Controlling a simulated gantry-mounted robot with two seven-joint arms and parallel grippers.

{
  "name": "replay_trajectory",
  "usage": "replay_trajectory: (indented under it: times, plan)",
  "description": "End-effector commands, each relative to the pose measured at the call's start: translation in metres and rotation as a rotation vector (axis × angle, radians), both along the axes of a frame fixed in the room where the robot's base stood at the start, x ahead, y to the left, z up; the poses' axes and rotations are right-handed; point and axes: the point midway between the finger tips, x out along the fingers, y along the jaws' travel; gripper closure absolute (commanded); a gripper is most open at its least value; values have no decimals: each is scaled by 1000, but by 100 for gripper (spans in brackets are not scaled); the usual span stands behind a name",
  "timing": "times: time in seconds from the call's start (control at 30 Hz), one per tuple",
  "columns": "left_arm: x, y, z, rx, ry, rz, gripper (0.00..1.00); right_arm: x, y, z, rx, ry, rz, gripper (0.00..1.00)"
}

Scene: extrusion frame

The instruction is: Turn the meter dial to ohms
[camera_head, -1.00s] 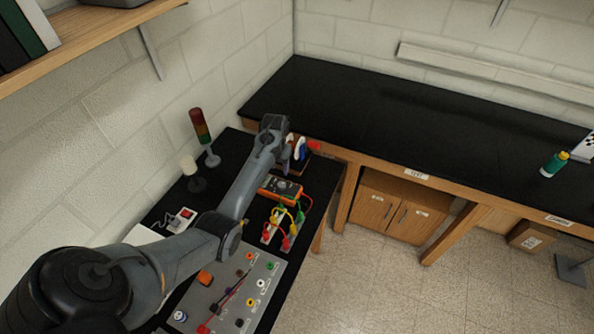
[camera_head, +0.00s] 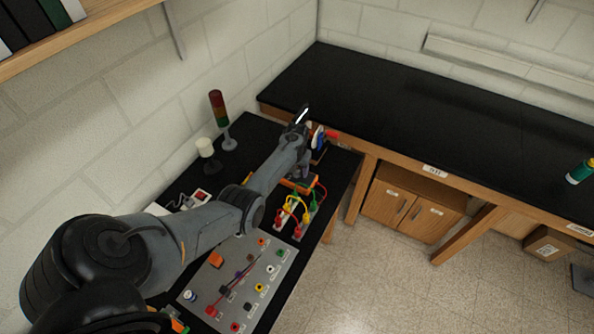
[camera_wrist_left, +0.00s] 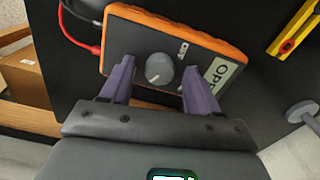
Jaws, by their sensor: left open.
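The meter shows in the left wrist view as a dark grey face (camera_wrist_left: 143,38) with an orange rim, and in the head view as an orange edge (camera_head: 299,184) mostly hidden under my left arm. Its round grey dial (camera_wrist_left: 159,70) has a white pointer mark. My left gripper (camera_wrist_left: 157,64) is open, with one purple finger on each side of the dial. Gaps show between the fingers and the dial. How far the fingertips are above the face is hard to tell. My right gripper is not in view.
Red and black leads (camera_wrist_left: 78,40) run from the meter's end. Yellow, green and red leads (camera_head: 292,210) stand beside it, with a grey socket panel (camera_head: 270,293) in front. A red-green stack light (camera_head: 219,112) and a white-topped post (camera_head: 206,149) stand to the left.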

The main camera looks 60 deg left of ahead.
Motion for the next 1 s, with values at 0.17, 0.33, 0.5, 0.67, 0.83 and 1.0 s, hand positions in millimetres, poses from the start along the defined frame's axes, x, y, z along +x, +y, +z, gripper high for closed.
replay_trajectory:
  times: [0.17, 0.33, 0.5, 0.67, 0.83, 1.0]
  plan:
    - [0, 0, -3, 1, -1, 0, 39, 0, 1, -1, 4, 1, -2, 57]
    - [0, 0, -3, 1, -1, 0, 39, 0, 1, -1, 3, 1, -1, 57]
    - [0, 0, -3, 1, -1, 0, 64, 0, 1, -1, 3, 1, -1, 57]
    - [0, 0, -3, 1, -1, 0, 88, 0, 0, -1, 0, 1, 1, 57]
    - [0, 0, -3, 0, 0, 3, 95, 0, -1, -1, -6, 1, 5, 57]
    - [0, 0, -3, 1, -1, 32, 96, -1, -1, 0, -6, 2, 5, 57]
